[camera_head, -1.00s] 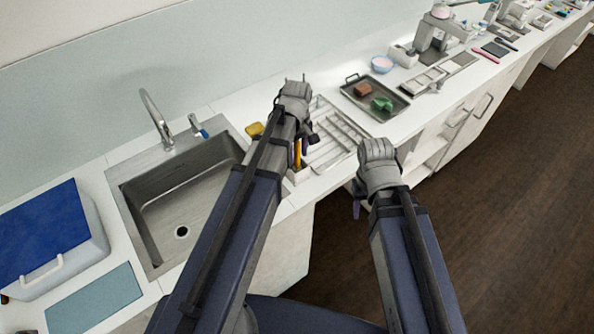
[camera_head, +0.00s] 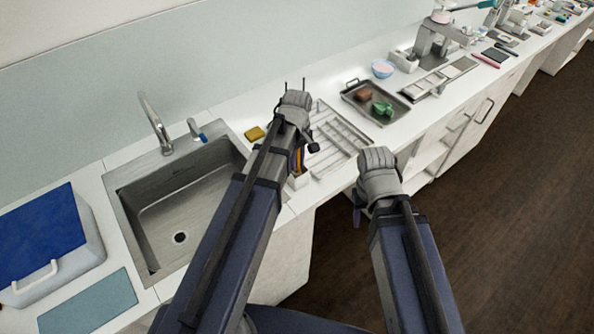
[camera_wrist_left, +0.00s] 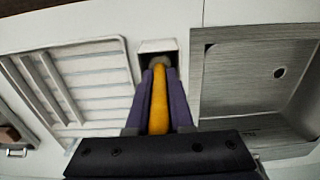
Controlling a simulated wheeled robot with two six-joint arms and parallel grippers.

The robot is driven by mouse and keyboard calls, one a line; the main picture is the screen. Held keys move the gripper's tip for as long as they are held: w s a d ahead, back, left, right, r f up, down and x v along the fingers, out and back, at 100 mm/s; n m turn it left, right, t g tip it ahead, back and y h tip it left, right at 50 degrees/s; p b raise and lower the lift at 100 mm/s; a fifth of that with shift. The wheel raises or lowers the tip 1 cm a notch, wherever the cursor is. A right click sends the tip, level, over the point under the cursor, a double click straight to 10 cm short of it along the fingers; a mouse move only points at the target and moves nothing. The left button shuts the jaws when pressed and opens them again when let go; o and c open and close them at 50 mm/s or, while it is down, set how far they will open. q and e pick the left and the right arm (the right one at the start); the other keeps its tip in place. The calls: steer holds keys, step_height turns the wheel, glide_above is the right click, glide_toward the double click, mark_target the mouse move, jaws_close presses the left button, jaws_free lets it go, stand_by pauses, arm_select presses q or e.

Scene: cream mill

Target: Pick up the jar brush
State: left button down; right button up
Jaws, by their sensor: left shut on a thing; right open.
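The jar brush (camera_wrist_left: 158,100) has a long yellow-orange handle; its greyish head end (camera_wrist_left: 157,70) is at the white holder (camera_wrist_left: 157,47) in the left wrist view. My left gripper (camera_wrist_left: 158,95) is shut on the handle, with a purple finger on either side. In the head view the handle (camera_head: 296,160) shows as a thin yellow strip between the left gripper's fingers (camera_head: 299,158), just above the holder (camera_head: 298,181). I cannot tell whether the head is still inside the holder. My right gripper (camera_head: 357,212) is open and empty, in front of the counter edge.
A steel sink (camera_head: 185,200) with a tap (camera_head: 154,122) lies left of the holder. A drying rack (camera_head: 335,150) stands on its right, and a yellow sponge (camera_head: 255,133) behind. A dark tray (camera_head: 352,97) holds a brown block and a green item.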

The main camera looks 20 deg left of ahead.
stand_by(0.5)
arm_select(q)
step_height(320, 180, up, 10)
steer(key=p, duration=1)
steer(key=shift+f, duration=0.1)
